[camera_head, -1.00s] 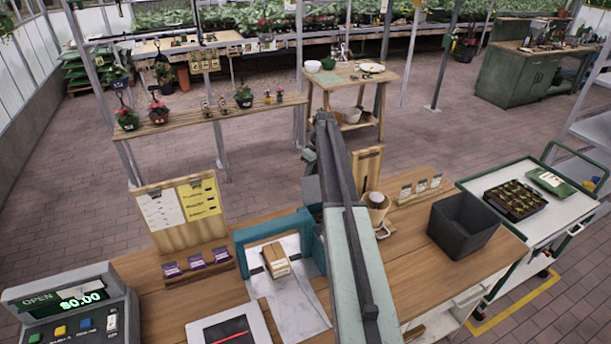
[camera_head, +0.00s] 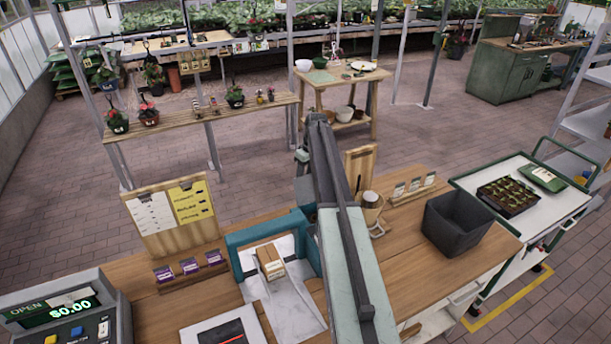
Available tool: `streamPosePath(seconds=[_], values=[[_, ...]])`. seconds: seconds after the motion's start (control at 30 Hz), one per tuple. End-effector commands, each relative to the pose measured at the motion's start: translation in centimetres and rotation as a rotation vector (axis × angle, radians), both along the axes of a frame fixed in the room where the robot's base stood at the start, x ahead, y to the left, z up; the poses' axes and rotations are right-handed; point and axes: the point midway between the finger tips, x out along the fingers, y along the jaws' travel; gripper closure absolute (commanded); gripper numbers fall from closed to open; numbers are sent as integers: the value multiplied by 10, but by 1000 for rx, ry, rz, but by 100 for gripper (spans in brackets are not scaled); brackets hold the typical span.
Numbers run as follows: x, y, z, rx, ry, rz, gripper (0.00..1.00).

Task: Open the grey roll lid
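No grey roll lid can be made out for certain in this view. A teal frame (camera_head: 262,234) stands on the wooden counter (camera_head: 425,272), with a white sheet running through it and a small tan box (camera_head: 270,262) on the sheet. My arm rises from the bottom edge and hides part of the counter and the right side of the teal frame. My gripper does not show; the far end of the arm is hidden behind its upper links.
A cash register (camera_head: 65,312) stands at the counter's left and a dark open bin (camera_head: 459,224) at its right. A cup (camera_head: 372,208) and a clipboard (camera_head: 172,218) stand along the back edge. A white cart (camera_head: 548,212) is at the right. Open brick floor lies beyond.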

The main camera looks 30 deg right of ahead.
Motion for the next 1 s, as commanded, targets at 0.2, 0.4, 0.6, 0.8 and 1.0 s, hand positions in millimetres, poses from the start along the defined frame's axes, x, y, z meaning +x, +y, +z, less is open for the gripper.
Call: streamPosePath(seconds=[0.2,0.4,0.6,0.8,1.0], values=[[0,2,3,3,1,1,56],[-2,-1,25,3,1,0,56],[-7,-6,63,2,1,0,56],[-10,-10,80,1,0,1,56],[-10,-9,77,1,0,1,56]])
